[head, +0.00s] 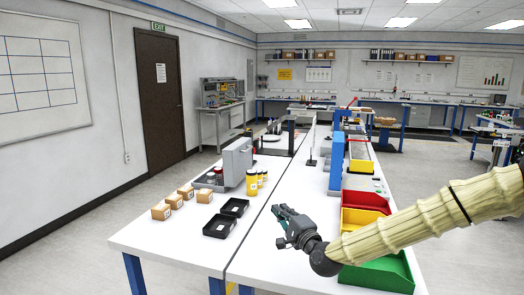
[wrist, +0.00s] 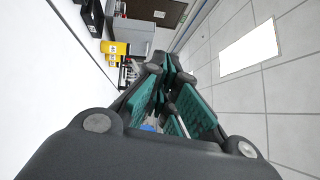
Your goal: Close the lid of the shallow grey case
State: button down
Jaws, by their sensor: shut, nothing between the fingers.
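What looks like the shallow grey case (head: 238,163) stands on the white table at the left, beyond the black trays in the head view. Its grey lid panel is raised and nearly upright. Small jars (head: 211,177) stand at its left side, in or beside its low base; I cannot tell which. A grey panel (wrist: 137,34), likely the same case, shows at the top of the wrist view. My gripper (head: 280,212) is shut and empty above the near part of the table, to the right of and nearer than the case, apart from it. The case's hinge is not clear.
Yellow jars (head: 252,183) stand right in front of the case. Two black trays (head: 220,227) and several cardboard boxes (head: 161,211) lie nearer. Red, yellow and green bins (head: 385,277) are at the right, partly behind my arm. White tabletop around my gripper is clear.

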aim_at(237, 156)
jog(key=u, duration=0.05)
jog(key=i, duration=1.65)
